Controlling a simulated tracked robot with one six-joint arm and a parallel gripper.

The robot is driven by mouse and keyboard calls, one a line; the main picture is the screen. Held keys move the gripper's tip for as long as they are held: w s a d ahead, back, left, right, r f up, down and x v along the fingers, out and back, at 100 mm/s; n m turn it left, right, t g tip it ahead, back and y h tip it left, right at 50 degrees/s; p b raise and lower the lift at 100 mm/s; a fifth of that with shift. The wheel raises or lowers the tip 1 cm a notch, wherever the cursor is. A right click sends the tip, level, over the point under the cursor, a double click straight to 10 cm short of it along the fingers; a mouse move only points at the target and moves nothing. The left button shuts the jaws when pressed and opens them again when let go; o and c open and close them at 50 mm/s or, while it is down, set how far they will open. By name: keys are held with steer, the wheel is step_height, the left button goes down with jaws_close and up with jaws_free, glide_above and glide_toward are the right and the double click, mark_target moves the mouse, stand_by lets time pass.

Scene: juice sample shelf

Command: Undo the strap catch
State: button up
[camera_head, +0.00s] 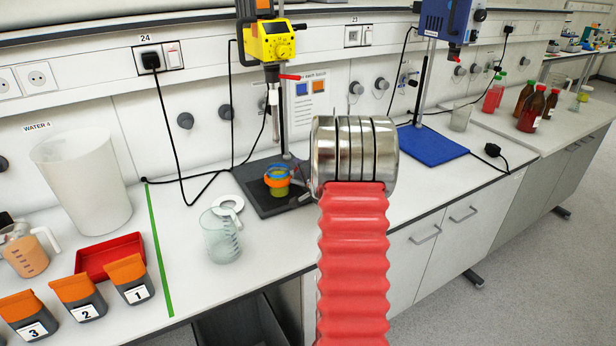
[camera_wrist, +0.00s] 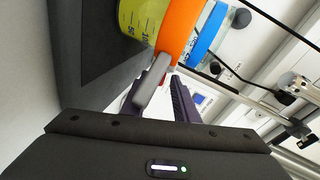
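A small beaker (camera_head: 278,189) with yellow-green contents stands on the dark stirrer base, under the yellow stirrer. An orange strap (camera_head: 277,181) goes around it, with a blue band (camera_head: 277,171) above. In the wrist view the strap (camera_wrist: 180,28) is close up on the graduated beaker (camera_wrist: 138,18), with the blue band (camera_wrist: 207,35) beside it. A grey lever-like catch (camera_wrist: 153,92) sticks out from the strap toward my gripper (camera_wrist: 168,78). My two dark purple fingers are apart, close to the catch; I cannot tell if they touch it.
The yellow stirrer (camera_head: 270,40) and its stand rise over the beaker. A clear jug (camera_head: 221,236) with a white ring stands to the left. A red tray (camera_head: 110,256) and numbered orange-topped containers are further left. A blue-based stirrer (camera_head: 433,143) stands right.

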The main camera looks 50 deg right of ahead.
steer(key=v, duration=1.3)
steer(key=shift+s, duration=0.2)
steer(key=w+a+r+n+t+y, duration=0.1)
steer(key=w+a+r+n+y, duration=0.2)
steer(key=a, duration=0.5)
steer(key=w+a+r+n+y, duration=0.2)
steer(key=w+a+y, duration=0.1)
steer(key=a, duration=0.4)
steer(key=s+a+r+n+g+y, duration=0.1)
steer(key=a+r+n+y, duration=0.15)
steer(key=a, duration=0.65)
steer(key=s+a+r+n+g+y, duration=0.1)
steer(key=a+n+y, duration=0.25)
steer(key=a, duration=0.65)
steer(key=s+a+f+n+g+y, duration=0.1)
steer(key=s+a+n+g, duration=0.4)
steer(key=s+a, duration=0.65)
steer(key=s+n+g+h, duration=0.2)
steer(key=s+n+h, duration=0.2)
steer(key=s, duration=0.6)
steer(key=shift+s+f+n+h, duration=0.2)
steer(key=shift+s+n+h, duration=0.15)
steer(key=shift+h, duration=0.65)
